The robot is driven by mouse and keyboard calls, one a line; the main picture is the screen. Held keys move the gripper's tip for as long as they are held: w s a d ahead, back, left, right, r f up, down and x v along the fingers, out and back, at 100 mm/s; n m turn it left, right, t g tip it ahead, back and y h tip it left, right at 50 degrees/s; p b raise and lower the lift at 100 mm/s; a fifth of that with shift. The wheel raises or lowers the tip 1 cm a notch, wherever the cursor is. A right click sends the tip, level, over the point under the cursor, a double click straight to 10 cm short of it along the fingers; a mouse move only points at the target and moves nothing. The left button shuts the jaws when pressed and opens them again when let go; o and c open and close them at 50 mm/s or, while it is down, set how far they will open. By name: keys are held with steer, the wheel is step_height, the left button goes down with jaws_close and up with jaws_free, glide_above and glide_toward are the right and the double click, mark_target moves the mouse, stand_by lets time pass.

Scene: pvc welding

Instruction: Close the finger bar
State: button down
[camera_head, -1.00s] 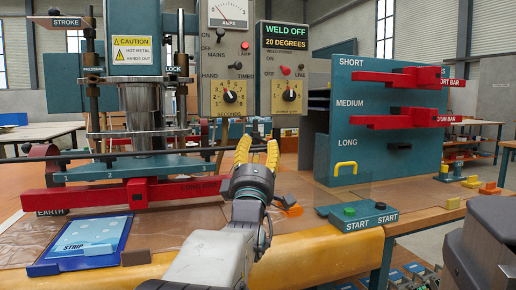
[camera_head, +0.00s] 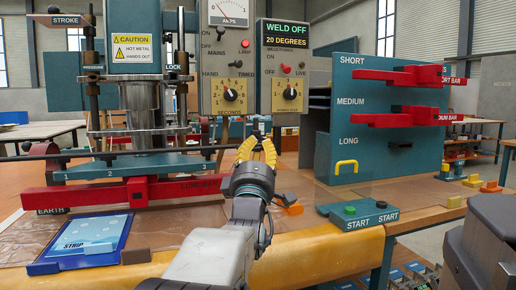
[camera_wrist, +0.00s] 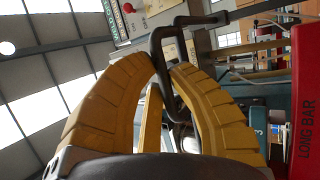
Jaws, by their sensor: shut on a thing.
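The finger bar (camera_head: 100,155) is a thin dark rod that runs level across the front of the welding press, above the red long bar (camera_head: 85,198). Its right end reaches towards my gripper (camera_head: 257,140). My gripper's yellow fingers point up and are closed in on a dark part between their tips. In the wrist view, my gripper (camera_wrist: 164,66) is shut around a black loop-shaped handle (camera_wrist: 156,48), which joins a dark bar at upper right. The handle is mostly hidden by the fingers in the head view.
The control panel (camera_head: 232,70) stands behind my gripper, with its display reading WELD OFF. A two-button START box (camera_head: 358,216) sits to the right. The teal rack (camera_head: 347,130) holds two red bars. A blue strip tray (camera_head: 128,225) lies at front left.

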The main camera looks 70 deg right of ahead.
step_height(320, 180, down, 9)
stand_by(0.5)
steer(key=c, duration=1.2)
jaws_free()
steer(key=shift+o, duration=0.2)
steer(key=shift+a, duration=0.1)
steer(key=shift+v, duration=3.65)
